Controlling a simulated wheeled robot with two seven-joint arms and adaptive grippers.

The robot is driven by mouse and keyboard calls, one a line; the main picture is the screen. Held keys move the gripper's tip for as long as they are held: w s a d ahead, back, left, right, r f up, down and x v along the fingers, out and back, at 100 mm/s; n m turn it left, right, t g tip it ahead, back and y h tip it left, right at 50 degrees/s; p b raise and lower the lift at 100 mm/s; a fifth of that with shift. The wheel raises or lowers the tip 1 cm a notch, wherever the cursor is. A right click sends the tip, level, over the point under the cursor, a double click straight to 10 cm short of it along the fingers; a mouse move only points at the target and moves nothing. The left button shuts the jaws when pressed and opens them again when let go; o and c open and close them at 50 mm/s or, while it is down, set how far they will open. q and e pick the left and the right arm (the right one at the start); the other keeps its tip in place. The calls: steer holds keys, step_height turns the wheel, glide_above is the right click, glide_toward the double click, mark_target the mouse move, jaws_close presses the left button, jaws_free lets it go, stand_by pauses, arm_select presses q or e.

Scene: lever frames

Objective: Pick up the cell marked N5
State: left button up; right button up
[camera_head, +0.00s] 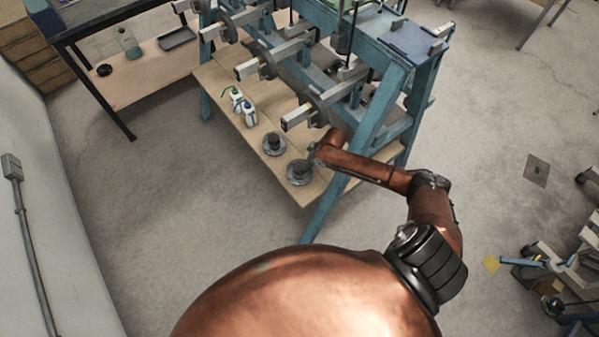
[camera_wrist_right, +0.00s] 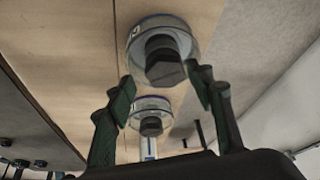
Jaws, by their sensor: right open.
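Two round glass cells with dark tops stand on the wooden shelf, the nearer cell (camera_head: 299,172) by the shelf's front corner and the farther cell (camera_head: 274,144) just behind it. In the right wrist view one cell (camera_wrist_right: 185,40) is large and another cell (camera_wrist_right: 150,104) is smaller below it. The large one has a blue marking on its side, but I cannot read N5 on either. My right gripper (camera_wrist_right: 162,80) is open and empty, its fingers apart on either side of the view below the large cell. In the head view its fingers are hard to make out.
A blue lever frame (camera_head: 372,122) stands over the wooden shelf (camera_head: 225,100), its leg close to my right arm. White bottles (camera_head: 249,113) stand farther back on the shelf. A dark table (camera_head: 82,25) is at the far left. Floor left of the shelf is clear.

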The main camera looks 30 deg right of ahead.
mark_target(301, 167)
steer(key=x, duration=0.2)
steer(key=b+x, duration=0.1)
steer(key=x, duration=0.2)
steer(key=b+x, duration=0.1)
steer(key=x, duration=0.1)
steer(key=shift+w+a+f, duration=0.15)
steer(key=shift+w+a, duration=0.15)
steer(key=shift+a, duration=0.1)
arm_select(q)
steer(key=f, duration=0.1)
steer(key=s+f, duration=0.1)
steer(key=shift+s+f, duration=0.25)
steer(key=shift+f, duration=0.1)
arm_select(e)
steer(key=shift+c, duration=0.5)
arm_select(q)
steer(key=shift+w, duration=0.1)
arm_select(e)
jaws_close()
steer(key=shift+w, duration=0.1)
